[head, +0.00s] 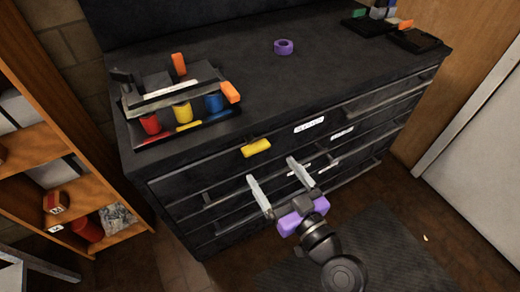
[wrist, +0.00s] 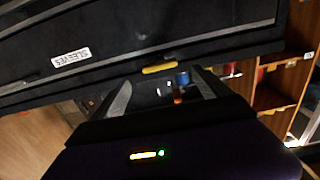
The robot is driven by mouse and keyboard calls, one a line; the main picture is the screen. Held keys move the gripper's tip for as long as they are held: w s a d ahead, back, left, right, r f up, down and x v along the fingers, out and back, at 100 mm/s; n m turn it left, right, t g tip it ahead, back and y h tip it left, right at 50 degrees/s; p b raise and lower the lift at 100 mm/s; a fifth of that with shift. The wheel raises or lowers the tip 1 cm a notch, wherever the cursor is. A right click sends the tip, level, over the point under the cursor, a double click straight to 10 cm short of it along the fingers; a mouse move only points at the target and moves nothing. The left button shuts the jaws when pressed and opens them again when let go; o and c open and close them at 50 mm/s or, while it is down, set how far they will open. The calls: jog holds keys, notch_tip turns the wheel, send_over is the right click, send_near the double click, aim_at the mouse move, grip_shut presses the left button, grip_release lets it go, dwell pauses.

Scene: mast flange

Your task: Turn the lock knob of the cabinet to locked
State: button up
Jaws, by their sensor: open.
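The black cabinet (head: 240,235) has several drawers. A yellow lock knob (head: 256,147) sits on its front, near the top edge and left of the white label. The knob lies lengthwise, close to horizontal. In the wrist view the knob (wrist: 160,68) shows between and just beyond my fingertips. My gripper (head: 271,169), with a purple body, is open and empty in front of the cabinet. Its two pale fingers point toward the front, below and right of the knob in the head view. I see no clear contact with the knob. Any lock markings are too small to read.
On the cabinet top are a rack with red, yellow and blue items (head: 182,113), a purple ring (head: 284,47) and dark trays (head: 413,40). Long drawer handles (head: 385,100) jut from the front. A wooden shelf (head: 35,145) stands left; a pale door (head: 480,150) is right.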

aim_at(259, 152)
jog(key=shift+p+x, duration=0.85)
jog(key=shift+x, duration=3.05)
jog(key=c, duration=1.4)
jog(key=shift+o, duration=0.2)
